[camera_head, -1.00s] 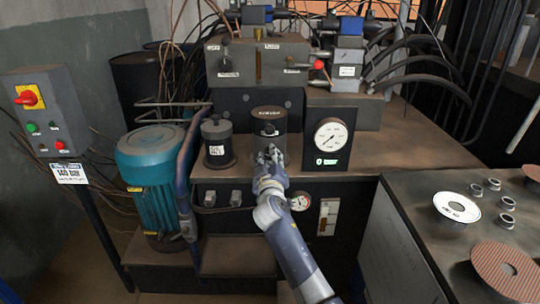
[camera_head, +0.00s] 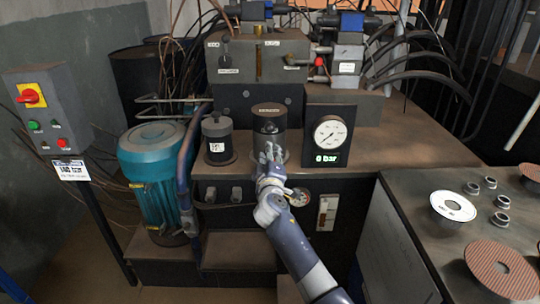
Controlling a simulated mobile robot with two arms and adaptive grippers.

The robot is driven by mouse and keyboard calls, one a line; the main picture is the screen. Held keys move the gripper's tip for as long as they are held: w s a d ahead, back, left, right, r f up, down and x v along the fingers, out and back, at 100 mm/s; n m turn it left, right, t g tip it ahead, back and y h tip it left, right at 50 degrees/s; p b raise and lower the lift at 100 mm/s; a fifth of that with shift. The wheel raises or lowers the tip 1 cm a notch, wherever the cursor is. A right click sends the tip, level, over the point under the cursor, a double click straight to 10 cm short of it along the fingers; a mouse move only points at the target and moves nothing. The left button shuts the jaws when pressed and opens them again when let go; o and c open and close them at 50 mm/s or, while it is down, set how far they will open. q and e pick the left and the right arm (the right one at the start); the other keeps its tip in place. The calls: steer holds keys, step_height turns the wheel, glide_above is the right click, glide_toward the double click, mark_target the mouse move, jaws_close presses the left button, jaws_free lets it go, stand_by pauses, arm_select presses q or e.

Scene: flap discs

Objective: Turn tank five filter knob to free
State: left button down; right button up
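A dark cylindrical housing (camera_head: 268,114) with a light label stands on the bench at the middle. A small dark knob (camera_head: 269,127) shows on its front. The label is too small to read, so I cannot tell that it is tank five's filter. My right gripper (camera_head: 272,149) is just below and in front of the knob, its fingertips seemingly a little apart with nothing seen between them. It hides the lower part of the housing. My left gripper is not in view.
A gauge panel (camera_head: 328,135) reading 0 bar stands right of the housing. A dark capped canister (camera_head: 217,140) stands close on its left. A teal motor (camera_head: 155,185) and a switch box (camera_head: 45,110) are further left. A bench with discs (camera_head: 453,206) is at right.

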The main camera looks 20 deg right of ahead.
steer(key=shift+r, duration=0.2)
steer(key=o, duration=0.8)
steer(key=shift+o, duration=1.4)
steer(key=shift+w+a+f, duration=0.1)
steer(key=shift+f, duration=0.05)
steer(key=v, duration=1.2)
